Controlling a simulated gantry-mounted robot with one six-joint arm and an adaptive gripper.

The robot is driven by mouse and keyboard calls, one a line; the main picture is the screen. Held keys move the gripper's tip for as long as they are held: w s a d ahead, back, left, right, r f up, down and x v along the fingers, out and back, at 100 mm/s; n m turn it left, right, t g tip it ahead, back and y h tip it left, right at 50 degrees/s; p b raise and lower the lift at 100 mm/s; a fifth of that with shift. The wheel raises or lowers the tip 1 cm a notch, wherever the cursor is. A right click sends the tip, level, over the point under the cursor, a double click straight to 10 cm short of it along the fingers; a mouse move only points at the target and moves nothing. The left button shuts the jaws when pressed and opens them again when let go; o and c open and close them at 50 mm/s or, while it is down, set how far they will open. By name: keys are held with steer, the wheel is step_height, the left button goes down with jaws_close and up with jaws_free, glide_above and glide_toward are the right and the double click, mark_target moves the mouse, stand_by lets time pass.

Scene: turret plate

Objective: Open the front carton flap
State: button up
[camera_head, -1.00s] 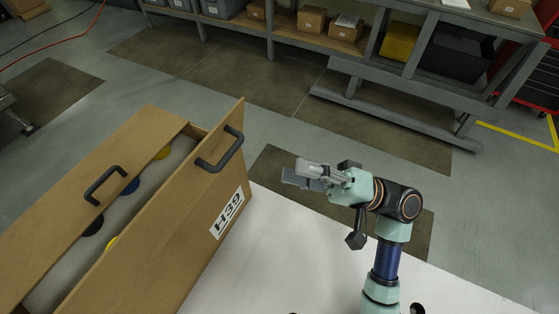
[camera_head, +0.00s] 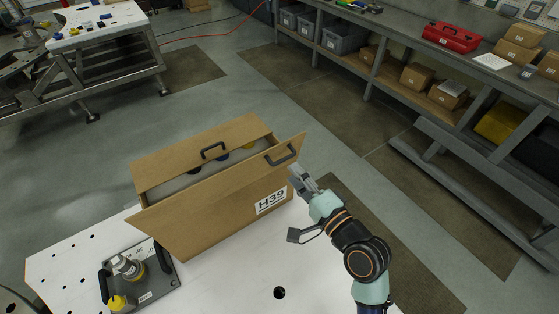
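The cardboard carton (camera_head: 190,228) stands on the white table, with an H39 label on its front side. Between the flaps a gap shows a grey interior with blue and yellow round parts. My gripper (camera_head: 296,176) is at the right end of the carton, close to the front flap's handle. Whether it touches the carton, and whether its fingers are apart, I cannot tell.
The white table (camera_head: 240,280) has holes and is clear in front of the carton. A dark plate with a handle and fittings (camera_head: 140,275) lies at its left. A grey workbench (camera_head: 450,120) with boxes stands at the right, another table (camera_head: 100,25) at the back left.

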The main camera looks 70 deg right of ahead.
mark_target(282, 160)
steer(key=x, duration=0.6)
steer(key=shift+w+d+p, duration=0.15)
steer(key=shift+w+p, duration=0.1)
steer(key=shift+p, duration=0.15)
jaws_close()
